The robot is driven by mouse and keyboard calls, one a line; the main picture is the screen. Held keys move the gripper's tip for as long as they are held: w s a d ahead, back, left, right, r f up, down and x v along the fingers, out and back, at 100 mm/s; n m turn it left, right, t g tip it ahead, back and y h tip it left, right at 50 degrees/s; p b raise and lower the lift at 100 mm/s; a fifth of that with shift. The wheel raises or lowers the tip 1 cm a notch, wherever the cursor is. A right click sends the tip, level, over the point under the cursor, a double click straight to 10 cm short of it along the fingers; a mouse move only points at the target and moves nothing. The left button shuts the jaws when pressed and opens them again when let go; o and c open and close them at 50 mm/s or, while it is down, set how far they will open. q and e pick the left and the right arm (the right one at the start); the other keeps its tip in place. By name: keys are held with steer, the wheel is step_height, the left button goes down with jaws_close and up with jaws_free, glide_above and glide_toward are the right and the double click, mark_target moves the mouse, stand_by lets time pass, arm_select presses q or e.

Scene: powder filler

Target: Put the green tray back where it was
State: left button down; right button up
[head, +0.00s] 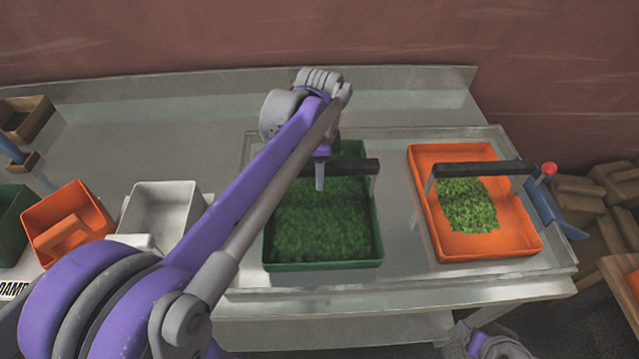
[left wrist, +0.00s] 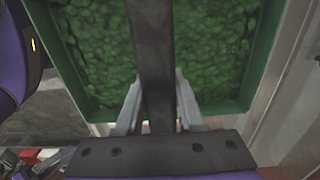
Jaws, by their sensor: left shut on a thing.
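The green tray (head: 325,262) holds green granular stuff and has a black handle bar (head: 355,166) across its top. It stands on, or just above, a raised metal platform at the middle of the bench; I cannot tell which. My left gripper (head: 320,178) reaches over it from above and is shut on the handle bar. In the left wrist view, the gripper fingers (left wrist: 160,105) clasp the dark bar (left wrist: 155,50), with the green tray (left wrist: 262,60) below. My arm hides part of the tray's left side. My right gripper is not clearly in view.
An orange tray (head: 500,251) with a black handle and a smaller green heap stands on the platform (head: 400,255) to the right. A white bin (head: 165,190), an orange bin (head: 90,205) and a dark green bin (head: 10,215) stand left. Wooden blocks (head: 575,190) lie at far right.

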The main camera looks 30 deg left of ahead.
mark_target(320, 203)
arm_select(q)
steer(key=shift+f, duration=1.65)
steer(key=shift+f, duration=0.1)
steer(key=shift+f, duration=0.15)
steer(key=c, duration=0.5)
jaws_free()
steer(key=shift+r, duration=0.25)
step_height(320, 203, up, 12)
steer(key=shift+p, duration=0.3)
steer(key=shift+s, duration=0.1)
